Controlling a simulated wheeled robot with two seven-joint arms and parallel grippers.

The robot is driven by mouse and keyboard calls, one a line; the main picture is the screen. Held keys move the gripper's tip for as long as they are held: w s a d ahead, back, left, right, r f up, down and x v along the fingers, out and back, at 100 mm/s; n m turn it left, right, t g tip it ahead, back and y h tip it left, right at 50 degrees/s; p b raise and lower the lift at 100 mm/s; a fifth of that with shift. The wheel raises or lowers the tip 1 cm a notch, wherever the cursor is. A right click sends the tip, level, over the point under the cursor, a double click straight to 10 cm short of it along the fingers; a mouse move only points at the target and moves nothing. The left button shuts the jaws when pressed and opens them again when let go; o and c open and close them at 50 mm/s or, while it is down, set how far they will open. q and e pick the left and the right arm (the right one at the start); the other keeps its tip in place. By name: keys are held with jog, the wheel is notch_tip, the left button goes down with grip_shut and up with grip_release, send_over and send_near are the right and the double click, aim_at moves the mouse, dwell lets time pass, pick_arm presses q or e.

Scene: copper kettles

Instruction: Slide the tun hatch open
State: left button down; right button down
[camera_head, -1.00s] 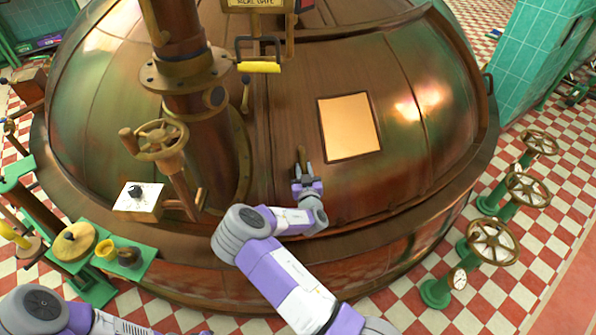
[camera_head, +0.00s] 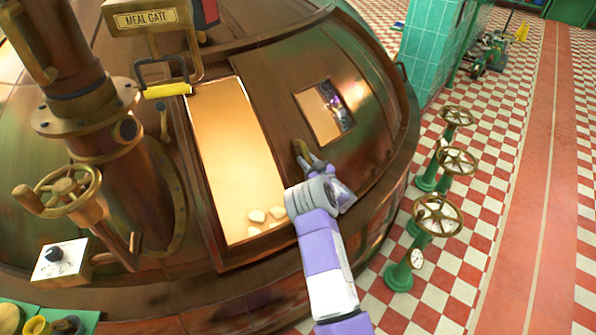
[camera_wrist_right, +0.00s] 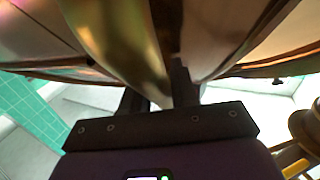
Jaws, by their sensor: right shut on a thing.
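The tun hatch (camera_head: 275,118) is a curved copper panel with a small square window (camera_head: 325,112), on the big copper tun. It stands slid to the right in the head view, leaving a tall, bright opening (camera_head: 232,150) to its left. Several pale lumps (camera_head: 262,216) show low in the opening. My right gripper (camera_head: 312,161) is shut on the hatch's small upright handle (camera_head: 301,147), below and left of the window. In the right wrist view the fingers (camera_wrist_right: 158,98) are close to the copper surface; the grip itself is dark and unclear. My left gripper is out of view.
A copper column with a handwheel (camera_head: 68,195) stands left of the opening. A yellow-handled lever (camera_head: 167,90) hangs at the opening's top left, by the "MEAL GATE" sign (camera_head: 145,18). Several valve wheels (camera_head: 438,213) stand on the checkered floor at right.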

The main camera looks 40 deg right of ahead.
jog(key=shift+s+d+r, duration=0.25)
jog(key=shift+s+d, duration=0.1)
jog(key=shift+d, duration=0.25)
jog(key=c, duration=1.2)
grip_release()
jog(key=shift+s+r, duration=0.1)
jog(key=shift+s, duration=0.05)
jog(key=shift+c, duration=0.2)
jog(key=shift+o, duration=1.3)
jog(key=shift+s+r, duration=0.15)
jog(key=shift+a, duration=0.25)
jog(key=shift+s+a+p, duration=0.25)
jog(key=shift+s+p, duration=0.05)
jog(key=shift+s, duration=1.55)
jog(key=shift+s+a+p, duration=0.2)
jog(key=shift+s+p, duration=0.1)
jog(key=shift+s, duration=1.5)
